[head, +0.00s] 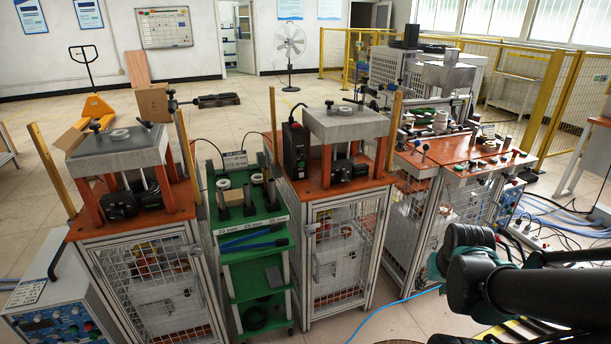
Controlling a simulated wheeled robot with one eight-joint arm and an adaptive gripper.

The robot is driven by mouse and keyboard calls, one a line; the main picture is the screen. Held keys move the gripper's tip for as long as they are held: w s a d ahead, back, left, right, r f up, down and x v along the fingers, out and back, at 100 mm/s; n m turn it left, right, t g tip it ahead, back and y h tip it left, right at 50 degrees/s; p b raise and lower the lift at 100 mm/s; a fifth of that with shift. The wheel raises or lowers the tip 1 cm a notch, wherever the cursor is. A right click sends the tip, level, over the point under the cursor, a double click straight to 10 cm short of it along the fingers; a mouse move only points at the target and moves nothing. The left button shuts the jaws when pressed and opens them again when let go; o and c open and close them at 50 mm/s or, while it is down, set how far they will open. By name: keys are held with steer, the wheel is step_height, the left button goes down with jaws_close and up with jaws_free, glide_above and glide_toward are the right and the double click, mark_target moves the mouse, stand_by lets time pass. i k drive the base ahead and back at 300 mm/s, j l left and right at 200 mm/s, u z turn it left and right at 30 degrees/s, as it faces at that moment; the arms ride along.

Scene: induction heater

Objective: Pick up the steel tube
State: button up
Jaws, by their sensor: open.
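Several dark upright cylinders, which may be steel tubes, stand on the top shelf of a green cart (280,215). One cylinder (249,196) is in the middle of the shelf, and another (272,193) is to its right. They are small in the picture, and I cannot tell which one is the steel tube. Pale rings (224,184) sit by them. My black arm with teal joints enters at the lower right, well apart from the cart. My gripper does not show.
Caged workstations with orange tops (340,190) stand on both sides of the cart, leaving little room beside it. Blue-handled tools (254,243) lie at the cart's front edge. More benches with parts (470,150) stand at right. A blue cable (390,308) crosses the floor.

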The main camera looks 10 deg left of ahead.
mark_target(246, 186)
steer(key=u, duration=1.25)
